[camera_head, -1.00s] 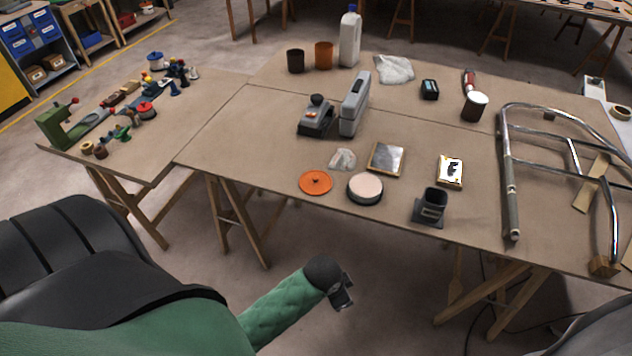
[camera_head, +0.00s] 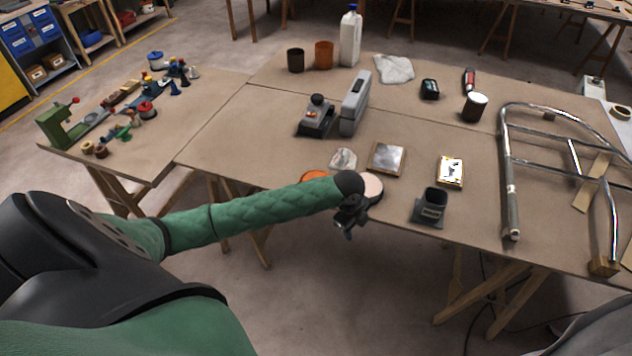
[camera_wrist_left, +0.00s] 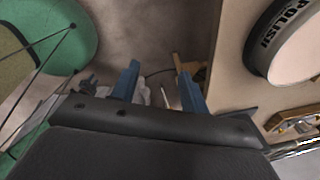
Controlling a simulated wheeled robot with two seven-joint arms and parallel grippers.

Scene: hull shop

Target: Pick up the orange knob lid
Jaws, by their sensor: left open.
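The orange knob lid (camera_head: 315,175) lies near the front edge of the main table, left of the round polish tin. My left arm now covers most of it in the head view, and only its far rim shows. My left gripper (camera_head: 345,226) is in front of the polish tin (camera_head: 374,188), right of the lid and apart from it. In the left wrist view its two blue fingers (camera_wrist_left: 161,85) stand apart with nothing between them. The polish tin (camera_wrist_left: 295,45) fills the upper right there; the lid is not in that view. My right gripper is not in view.
A crumpled clear bag (camera_head: 343,159), a square metal plate (camera_head: 387,159), a small framed card (camera_head: 451,171) and a dark holder (camera_head: 430,206) lie near the lid. A bent metal tube frame (camera_head: 510,185) covers the table's right side.

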